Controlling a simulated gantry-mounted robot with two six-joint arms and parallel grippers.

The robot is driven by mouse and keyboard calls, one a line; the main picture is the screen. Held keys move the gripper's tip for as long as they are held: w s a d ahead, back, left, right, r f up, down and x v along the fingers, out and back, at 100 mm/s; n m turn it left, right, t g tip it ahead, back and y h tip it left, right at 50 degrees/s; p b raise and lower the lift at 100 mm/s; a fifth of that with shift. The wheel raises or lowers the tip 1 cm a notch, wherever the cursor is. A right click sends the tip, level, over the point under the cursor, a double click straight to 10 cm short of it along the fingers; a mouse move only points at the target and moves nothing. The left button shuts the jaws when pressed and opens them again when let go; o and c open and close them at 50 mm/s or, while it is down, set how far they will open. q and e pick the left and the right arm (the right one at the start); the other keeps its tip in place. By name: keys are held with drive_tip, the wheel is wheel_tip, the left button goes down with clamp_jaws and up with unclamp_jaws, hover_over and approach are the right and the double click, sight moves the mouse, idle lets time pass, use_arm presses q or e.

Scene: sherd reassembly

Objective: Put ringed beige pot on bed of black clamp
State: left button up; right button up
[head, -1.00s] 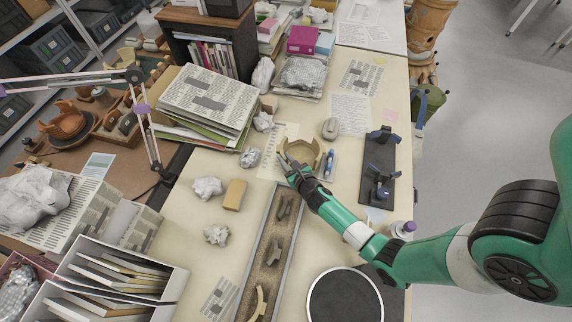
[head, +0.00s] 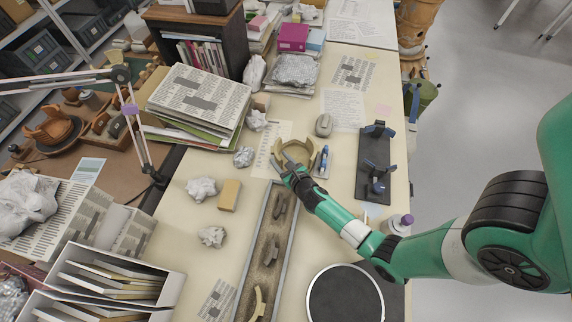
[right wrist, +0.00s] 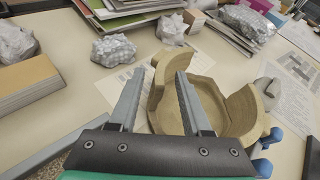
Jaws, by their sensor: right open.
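The ringed beige pot (head: 306,147) is an open, broken-rimmed vessel on the table, right of centre in the right wrist view (right wrist: 238,112). My right gripper (head: 281,160) is at its near left side. In the right wrist view its open fingers (right wrist: 161,75) point at the pot; the right finger overlaps the pot's inside and the left finger is outside, with part of the wall showing between them. Contact cannot be told. The black clamp (head: 373,150) lies right of the pot, a long dark base with blue-tipped jaws at each end. My left gripper is not in view.
A long sand-filled tray (head: 246,262) with sherds lies in front of the pot. A blue-capped tool (head: 323,160) lies close to the pot's right. A mouse (head: 323,125), a tan block (head: 229,195) and crumpled paper (head: 202,189) are nearby. A round dark turntable (head: 345,295) stands in front.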

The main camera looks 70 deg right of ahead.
drive_tip(key=p+v, duration=0.2)
drive_tip(key=v, duration=0.9)
drive_tip(key=shift+s+a+r, duration=0.15)
drive_tip(key=shift+s+a, duration=0.05)
drive_tip(key=shift+s, duration=0.1)
